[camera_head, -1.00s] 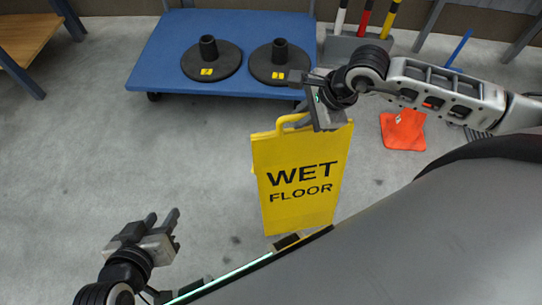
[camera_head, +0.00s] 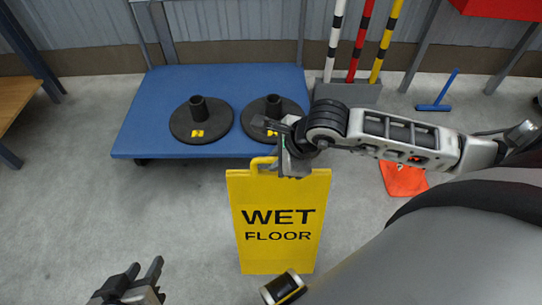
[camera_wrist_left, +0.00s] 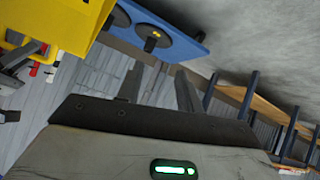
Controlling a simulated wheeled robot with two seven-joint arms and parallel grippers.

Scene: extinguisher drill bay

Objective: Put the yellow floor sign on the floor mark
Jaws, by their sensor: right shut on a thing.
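The yellow floor sign (camera_head: 279,226) reads WET FLOOR and hangs upright in front of me in the head view. My right gripper (camera_head: 279,163) is shut on the handle at its top. I cannot tell whether its lower edge touches the floor. Part of the sign also shows at the upper left of the left wrist view (camera_wrist_left: 62,22). My left gripper (camera_head: 140,277) is open and empty at the lower left of the head view, apart from the sign. Its two fingers stand apart in the left wrist view (camera_wrist_left: 160,88). No floor mark shows in these frames.
A blue platform (camera_head: 160,90) with two black round bases (camera_head: 195,122) stands behind the sign. Striped posts in a grey stand (camera_head: 345,93) are at the back.

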